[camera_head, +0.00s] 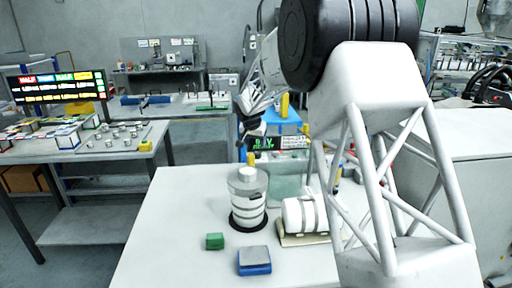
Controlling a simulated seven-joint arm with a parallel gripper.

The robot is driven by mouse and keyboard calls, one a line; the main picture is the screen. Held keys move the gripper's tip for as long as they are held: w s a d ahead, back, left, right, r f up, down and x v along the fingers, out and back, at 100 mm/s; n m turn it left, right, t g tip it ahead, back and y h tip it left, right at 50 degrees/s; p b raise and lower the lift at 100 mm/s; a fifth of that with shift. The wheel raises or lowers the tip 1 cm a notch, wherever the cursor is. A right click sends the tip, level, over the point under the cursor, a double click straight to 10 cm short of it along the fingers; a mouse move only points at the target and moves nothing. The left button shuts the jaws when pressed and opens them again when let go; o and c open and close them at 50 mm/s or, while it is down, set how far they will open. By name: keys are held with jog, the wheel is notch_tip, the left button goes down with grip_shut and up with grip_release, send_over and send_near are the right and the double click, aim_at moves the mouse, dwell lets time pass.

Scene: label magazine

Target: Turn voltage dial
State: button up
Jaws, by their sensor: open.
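My gripper (247,140) is open, with dark fingers pointing down. In the picture it is just left of the display and above the white cylinder. I cannot tell how far it is from the device. I see nothing held between the fingers.
A white banded cylinder (248,205) stands on a black ring. Another white cylinder (303,214) lies on a beige base. A green block (215,241) and a blue-grey block (254,261) lie in front. The white table (170,225) is clear at left.

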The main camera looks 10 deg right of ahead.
aim_at(257, 153)
jog(key=shift+s+a+r, duration=0.1)
jog(key=shift+s+r, duration=0.1)
jog(key=shift+r, duration=0.2)
jog(key=shift+w+a+m+g+h, duration=0.25)
jog(key=shift+m+h, duration=0.1)
jog(key=shift+m, duration=0.75)
jog(key=shift+w+a+m+g+h, duration=0.15)
jog(key=shift+a+m+g+h, duration=0.15)
jog(key=shift+m, duration=0.8)
jog(key=shift+x, duration=3.9)
jog(key=shift+c, duration=0.5)
